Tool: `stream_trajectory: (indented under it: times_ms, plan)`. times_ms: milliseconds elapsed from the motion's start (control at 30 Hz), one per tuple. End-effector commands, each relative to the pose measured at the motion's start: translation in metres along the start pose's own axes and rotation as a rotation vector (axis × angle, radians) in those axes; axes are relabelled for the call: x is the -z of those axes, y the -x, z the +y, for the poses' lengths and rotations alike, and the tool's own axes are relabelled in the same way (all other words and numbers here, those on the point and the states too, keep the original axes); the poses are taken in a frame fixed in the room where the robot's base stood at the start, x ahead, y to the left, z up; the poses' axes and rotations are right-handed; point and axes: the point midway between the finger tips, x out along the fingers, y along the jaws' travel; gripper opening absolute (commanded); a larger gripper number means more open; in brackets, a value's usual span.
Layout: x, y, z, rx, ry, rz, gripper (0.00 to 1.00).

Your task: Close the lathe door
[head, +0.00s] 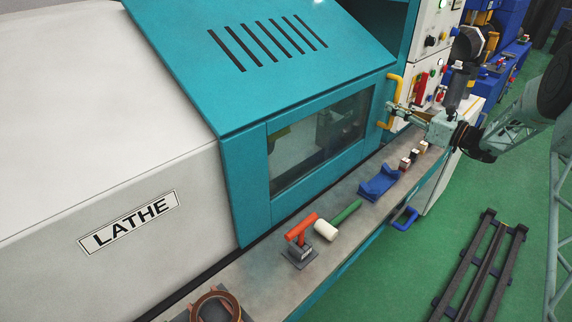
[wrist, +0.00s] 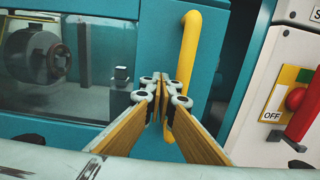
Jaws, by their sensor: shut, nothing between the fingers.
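The lathe door (head: 253,170) is a teal panel with a window, and it stands across the front of the lathe. Its yellow bar handle (head: 392,100) is upright at the door's right end. In the wrist view the door (wrist: 120,45) fills the left and middle, with the handle (wrist: 190,50) just right of the fingertips. My gripper (head: 392,108) is shut and empty at the handle. In the wrist view the gripper (wrist: 160,82) has its tips on the window side of the handle, and the right finger overlaps its lower part. I cannot tell whether they touch.
A white control panel (wrist: 285,80) with a red button and red lever stands right of the door, past a dark gap. The ledge below holds a blue block (head: 380,184), a green-and-white mallet (head: 345,212), a red-handled tool (head: 300,230) and small blocks. A dark rack (head: 480,265) lies on the floor.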

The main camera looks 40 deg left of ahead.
Motion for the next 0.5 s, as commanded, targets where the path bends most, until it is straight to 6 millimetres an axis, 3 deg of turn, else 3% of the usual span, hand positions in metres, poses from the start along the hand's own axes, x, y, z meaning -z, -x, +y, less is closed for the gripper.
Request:
stream_trajectory:
  times_ms: [500]
  plan:
    - [0.0,0.001,-0.026,0.001,0.0,0.0,0.0]
